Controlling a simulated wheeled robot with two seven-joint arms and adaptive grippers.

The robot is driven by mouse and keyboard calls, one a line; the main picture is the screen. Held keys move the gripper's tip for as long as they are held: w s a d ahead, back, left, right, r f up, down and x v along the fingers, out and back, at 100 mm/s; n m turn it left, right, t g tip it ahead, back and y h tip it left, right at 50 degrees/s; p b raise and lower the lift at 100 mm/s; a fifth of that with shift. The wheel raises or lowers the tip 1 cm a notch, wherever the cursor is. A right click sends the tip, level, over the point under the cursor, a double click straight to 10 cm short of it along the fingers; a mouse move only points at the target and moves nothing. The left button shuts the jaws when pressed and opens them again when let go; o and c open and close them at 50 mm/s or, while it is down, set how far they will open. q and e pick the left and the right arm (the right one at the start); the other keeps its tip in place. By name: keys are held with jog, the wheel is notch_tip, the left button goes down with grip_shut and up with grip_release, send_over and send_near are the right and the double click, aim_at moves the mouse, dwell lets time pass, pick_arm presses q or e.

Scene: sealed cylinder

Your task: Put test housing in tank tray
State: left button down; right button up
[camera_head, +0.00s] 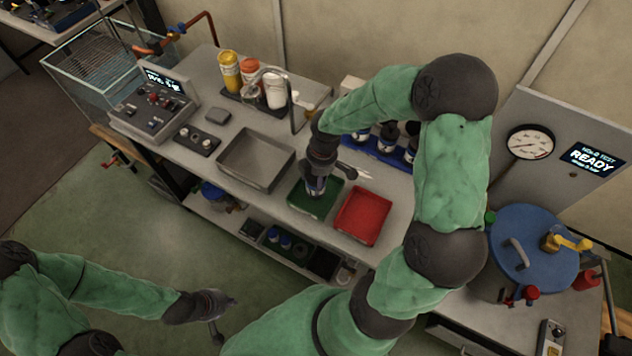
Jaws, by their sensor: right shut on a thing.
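My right gripper (318,178) reaches down over the green tray (303,204) from the right. It is shut on the test housing (315,187), a small dark and silvery cylinder mostly hidden by the fingers. I cannot tell whether the housing touches the tray floor. A grey tray (243,178) stands just left of the green one and looks empty. No label shows which is the tank tray. My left gripper (217,320) hangs low over the floor at lower left, apart from the bench; its fingers are too small to read.
An empty-looking red tray (362,215) adjoins the green tray on the right. A blue rack (388,152) with dark-capped parts stands behind. A glass tank (95,75) and a control box (150,105) are at left. A blue-lidded vessel (530,250) is at right.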

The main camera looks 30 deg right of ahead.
jog(key=shift+f, duration=0.7)
jog(key=shift+r, duration=0.1)
jog(key=o, duration=1.7)
jog(key=shift+f, duration=0.2)
jog(key=shift+c, duration=0.2)
